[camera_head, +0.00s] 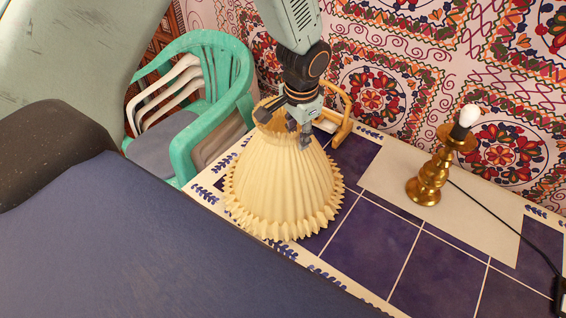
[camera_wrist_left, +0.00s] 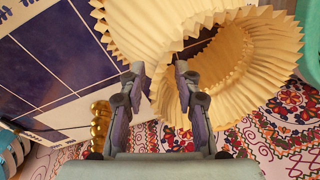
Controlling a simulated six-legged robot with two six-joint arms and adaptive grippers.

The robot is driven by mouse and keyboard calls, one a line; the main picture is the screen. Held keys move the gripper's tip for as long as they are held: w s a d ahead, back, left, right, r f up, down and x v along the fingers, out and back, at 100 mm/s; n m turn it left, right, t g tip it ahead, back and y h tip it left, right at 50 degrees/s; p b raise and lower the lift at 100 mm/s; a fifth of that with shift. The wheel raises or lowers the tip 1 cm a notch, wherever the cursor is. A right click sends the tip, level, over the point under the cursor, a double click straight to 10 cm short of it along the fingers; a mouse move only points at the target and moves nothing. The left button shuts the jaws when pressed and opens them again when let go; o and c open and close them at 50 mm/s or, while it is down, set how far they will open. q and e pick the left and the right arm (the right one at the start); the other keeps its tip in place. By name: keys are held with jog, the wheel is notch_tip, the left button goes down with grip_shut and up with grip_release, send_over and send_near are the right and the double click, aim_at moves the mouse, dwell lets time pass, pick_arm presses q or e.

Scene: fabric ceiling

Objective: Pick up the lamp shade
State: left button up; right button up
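The cream pleated lamp shade (camera_head: 285,185) stands with its wide end down at the left end of the blue-tiled table. Its narrow open top also shows large in the left wrist view (camera_wrist_left: 145,30). My left gripper (camera_head: 298,130) points down at the shade's top rim. In the left wrist view its two fingers (camera_wrist_left: 159,70) are spread, with one finger outside the pleated wall and the other over the top opening. The fingers look apart, and whether either touches the wall is unclear. My right gripper is not in view.
A brass lamp base (camera_head: 430,178) with a white bulb stands on a pale cloth to the right, its black cord running right. A wooden-framed object (camera_head: 339,118) is behind the shade. Green and white chairs (camera_head: 205,95) stand left. A patterned wall closes the back.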

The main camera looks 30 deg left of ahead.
pick_arm(q)
jog(key=shift+w+a+f, duration=0.2)
jog(key=shift+w+f, duration=0.05)
jog(key=shift+w, duration=0.1)
jog(key=c, duration=0.5)
jog(key=shift+d, duration=0.1)
grip_shut()
jog(key=shift+s+r, duration=0.2)
jog(key=shift+s, duration=0.05)
jog(key=shift+w+f, duration=0.15)
jog(key=shift+w, duration=0.05)
